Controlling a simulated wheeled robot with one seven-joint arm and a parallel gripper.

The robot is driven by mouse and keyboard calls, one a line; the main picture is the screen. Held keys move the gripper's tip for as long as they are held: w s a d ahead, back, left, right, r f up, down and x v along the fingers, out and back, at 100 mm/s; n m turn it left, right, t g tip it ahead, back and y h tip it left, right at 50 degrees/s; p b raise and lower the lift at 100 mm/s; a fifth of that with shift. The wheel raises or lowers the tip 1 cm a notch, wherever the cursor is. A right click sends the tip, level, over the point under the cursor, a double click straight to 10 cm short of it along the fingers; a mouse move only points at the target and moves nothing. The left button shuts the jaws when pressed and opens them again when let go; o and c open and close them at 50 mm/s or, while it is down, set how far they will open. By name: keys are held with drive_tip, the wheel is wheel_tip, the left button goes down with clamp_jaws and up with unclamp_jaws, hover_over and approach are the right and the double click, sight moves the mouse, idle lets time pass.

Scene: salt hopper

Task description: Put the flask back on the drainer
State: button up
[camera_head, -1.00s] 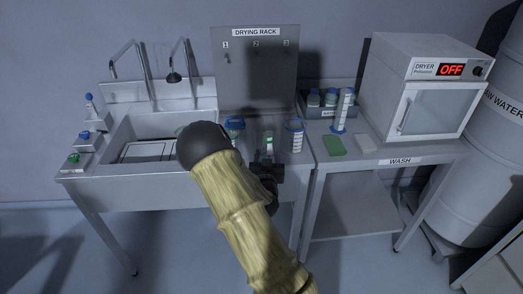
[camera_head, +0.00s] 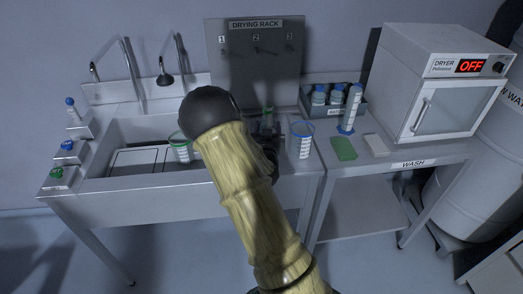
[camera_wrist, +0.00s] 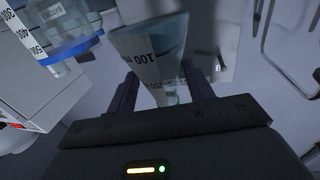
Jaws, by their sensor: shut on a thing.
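My gripper (camera_wrist: 161,92) is shut on a clear flask (camera_wrist: 150,48) marked 100 ml, with the fingers on either side of its narrower part. In the head view the flask's greenish part (camera_head: 267,112) shows just past my arm, in front of the drying rack board. My arm hides most of the gripper there. The drainer is the grey upright board labelled DRYING RACK (camera_head: 224,62), with spots numbered 1, 2 and 3, behind the sink counter. Spot 2 has a dark peg-like mark or shadow below it. No vessel shows hanging on the board.
A blue-rimmed beaker (camera_head: 301,143) stands right of my gripper, and a green-rimmed beaker (camera_head: 181,150) stands left of my arm by the sink. A tall blue-topped cylinder (camera_head: 350,110), bottle tray, green sponge (camera_head: 343,149) and dryer (camera_head: 448,100) are to the right. Taps rise at back left.

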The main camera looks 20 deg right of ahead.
drive_tip(key=shift+w, duration=0.5)
drive_tip(key=shift+s+r, duration=0.1)
drive_tip(key=shift+s, duration=0.1)
drive_tip(key=shift+f+p, duration=0.4)
drive_tip(key=shift+f, duration=2.5)
drive_tip(key=shift+f+p, duration=0.35)
drive_tip(key=shift+f, duration=1.75)
drive_tip(key=shift+f, duration=0.1)
drive_tip(key=o, duration=1.2)
